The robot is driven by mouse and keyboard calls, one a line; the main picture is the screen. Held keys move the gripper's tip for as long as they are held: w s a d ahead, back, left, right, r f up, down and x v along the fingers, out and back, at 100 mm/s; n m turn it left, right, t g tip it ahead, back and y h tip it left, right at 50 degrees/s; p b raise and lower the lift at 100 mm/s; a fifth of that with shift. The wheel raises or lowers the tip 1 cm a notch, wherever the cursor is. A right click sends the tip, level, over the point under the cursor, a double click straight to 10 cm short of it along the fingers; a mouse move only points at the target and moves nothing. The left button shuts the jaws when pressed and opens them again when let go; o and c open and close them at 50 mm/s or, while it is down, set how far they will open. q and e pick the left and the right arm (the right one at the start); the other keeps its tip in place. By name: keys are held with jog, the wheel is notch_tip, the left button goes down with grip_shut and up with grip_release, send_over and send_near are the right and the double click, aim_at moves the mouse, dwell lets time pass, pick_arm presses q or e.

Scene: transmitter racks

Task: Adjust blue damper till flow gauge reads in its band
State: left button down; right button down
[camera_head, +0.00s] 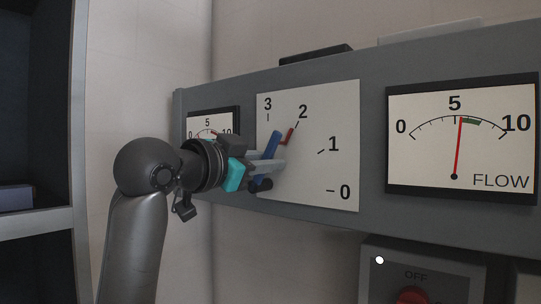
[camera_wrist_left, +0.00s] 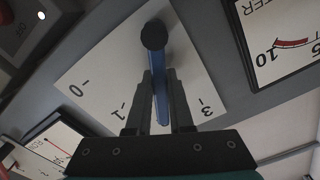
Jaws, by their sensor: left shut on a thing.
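The blue damper lever (camera_head: 270,144) stands out from a white dial plate marked 0 to 3. My left gripper (camera_head: 276,165) is shut on the lever. In the left wrist view the blue lever (camera_wrist_left: 161,98) sits between both fingers (camera_wrist_left: 160,100), and the 2 is hidden. The flow gauge (camera_head: 462,145) shows its red needle just right of 5, at the left edge of the green band. My right gripper is not in view.
A smaller gauge (camera_head: 213,119) sits left of the dial, partly hidden by my left gripper. Below the panel is a grey box with a red button (camera_head: 411,296) marked OFF. A shelf frame (camera_head: 78,150) stands at the left.

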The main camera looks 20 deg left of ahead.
pick_arm(q)
jog(key=c, duration=0.8)
grip_release()
jog(key=b+v, duration=0.3)
jog(key=v, duration=1.2)
jog(key=shift+s, duration=0.15)
jog(key=shift+a, duration=0.1)
